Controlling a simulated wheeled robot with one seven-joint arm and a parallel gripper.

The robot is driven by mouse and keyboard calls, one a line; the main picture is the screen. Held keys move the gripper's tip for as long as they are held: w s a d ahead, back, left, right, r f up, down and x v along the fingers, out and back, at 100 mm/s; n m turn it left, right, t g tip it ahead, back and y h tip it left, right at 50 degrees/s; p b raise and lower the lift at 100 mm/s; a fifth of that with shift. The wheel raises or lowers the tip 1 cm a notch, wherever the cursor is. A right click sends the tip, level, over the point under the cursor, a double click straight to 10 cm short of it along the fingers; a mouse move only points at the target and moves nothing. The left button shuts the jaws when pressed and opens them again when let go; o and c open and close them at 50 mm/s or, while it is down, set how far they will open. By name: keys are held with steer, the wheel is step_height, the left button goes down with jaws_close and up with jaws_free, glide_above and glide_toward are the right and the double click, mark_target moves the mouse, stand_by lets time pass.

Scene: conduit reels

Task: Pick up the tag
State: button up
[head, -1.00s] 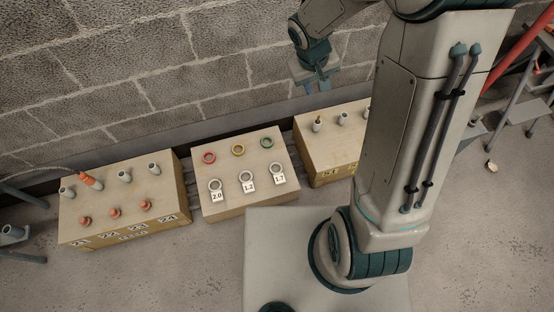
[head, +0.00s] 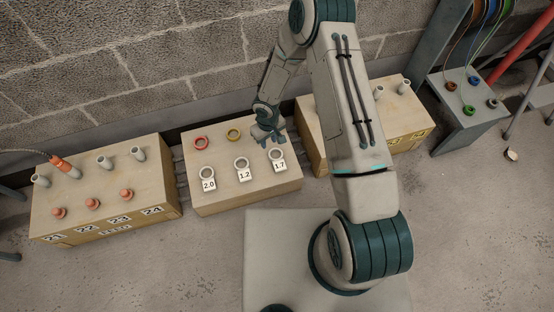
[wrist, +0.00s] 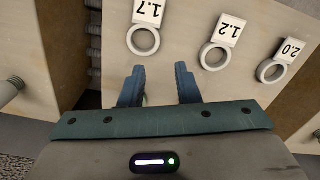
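Three white ring tags lie in a row on the middle wooden box (head: 240,198): the 2.0 tag (head: 208,184), the 1.2 tag (head: 243,174) and the 1.7 tag (head: 279,165). In the wrist view the 1.7 tag (wrist: 148,12), 1.2 tag (wrist: 228,30) and 2.0 tag (wrist: 289,50) show upside down. My gripper (wrist: 160,78) is open and empty, its two fingers apart, just short of the 1.7 and 1.2 rings. In the head view my gripper (head: 268,138) is over the right back of the box, hiding the green ring seen earlier.
A red ring (head: 201,143) and a yellow ring (head: 233,134) lie behind the tags. The left box (head: 160,182) bears grey pipe stubs and orange plugs (head: 93,204). The right box (head: 305,120) stands close by. A grey stand (head: 470,120) with coloured cables is at far right.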

steer(key=b, duration=0.2)
glide_above(270, 156)
steer(key=f, duration=0.6)
steer(key=shift+s+a+f, duration=0.1)
steer(key=shift+s+f, duration=0.15)
steer(key=shift+s, duration=0.05)
steer(key=shift+w+f+b, duration=0.15)
steer(key=shift+f+b, duration=0.55)
steer(key=shift+f, duration=0.8)
steer(key=shift+w+f+b, duration=0.15)
steer(key=shift+f+b, duration=0.55)
steer(key=shift+f, duration=0.75)
jaws_close()
